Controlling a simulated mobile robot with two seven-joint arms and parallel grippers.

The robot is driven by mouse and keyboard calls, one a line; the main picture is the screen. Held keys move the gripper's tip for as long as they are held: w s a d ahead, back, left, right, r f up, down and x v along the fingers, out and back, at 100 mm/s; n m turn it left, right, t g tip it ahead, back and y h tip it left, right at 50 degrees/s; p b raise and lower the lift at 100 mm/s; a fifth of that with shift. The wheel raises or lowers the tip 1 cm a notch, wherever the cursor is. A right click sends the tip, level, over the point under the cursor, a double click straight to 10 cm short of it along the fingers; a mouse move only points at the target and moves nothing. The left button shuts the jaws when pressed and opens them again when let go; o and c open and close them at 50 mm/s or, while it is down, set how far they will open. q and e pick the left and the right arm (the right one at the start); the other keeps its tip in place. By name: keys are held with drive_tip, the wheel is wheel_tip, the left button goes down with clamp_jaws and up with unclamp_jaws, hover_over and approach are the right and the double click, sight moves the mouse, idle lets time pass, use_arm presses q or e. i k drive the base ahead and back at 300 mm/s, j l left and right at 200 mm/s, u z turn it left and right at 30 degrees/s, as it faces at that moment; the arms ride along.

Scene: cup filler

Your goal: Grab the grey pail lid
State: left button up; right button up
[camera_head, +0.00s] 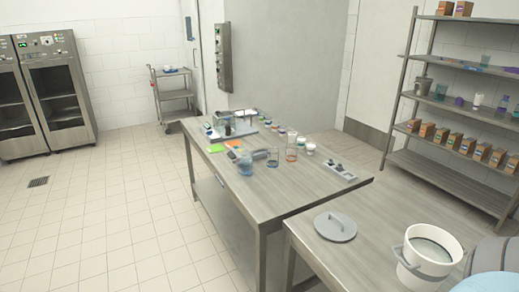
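The grey pail lid (335,226) is a flat grey disc with a raised handle across its top. It lies on the near table at lower right. The pail (427,256) is white with a grey band and handle and stands open to the right of the lid, apart from it. Something pale shows inside the pail. Neither of my grippers is in view.
The near table (302,245) has free room around the lid. A longer steel table (250,190) behind it holds beakers (290,155), small jars and a grey tray (340,173). A blue-grey rounded object (495,262) stands right of the pail. Shelves (440,178) stand at right.

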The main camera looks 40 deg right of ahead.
sight(332, 225)
drive_tip(key=i+z, duration=0.2)
drive_tip(key=i, duration=0.3)
drive_tip(key=i+j+z, duration=0.15)
drive_tip(key=i, duration=0.35)
drive_tip(key=i+j+z, duration=0.2)
drive_tip(key=i, duration=0.3)
drive_tip(key=i+z, duration=0.2)
drive_tip(key=z, duration=0.2)
drive_tip(key=i+z, duration=0.15)
drive_tip(key=z, duration=0.25)
drive_tip(key=i+z, duration=0.2)
drive_tip(key=z, duration=0.15)
drive_tip(key=i+j+z, duration=0.15)
drive_tip(key=z, duration=0.25)
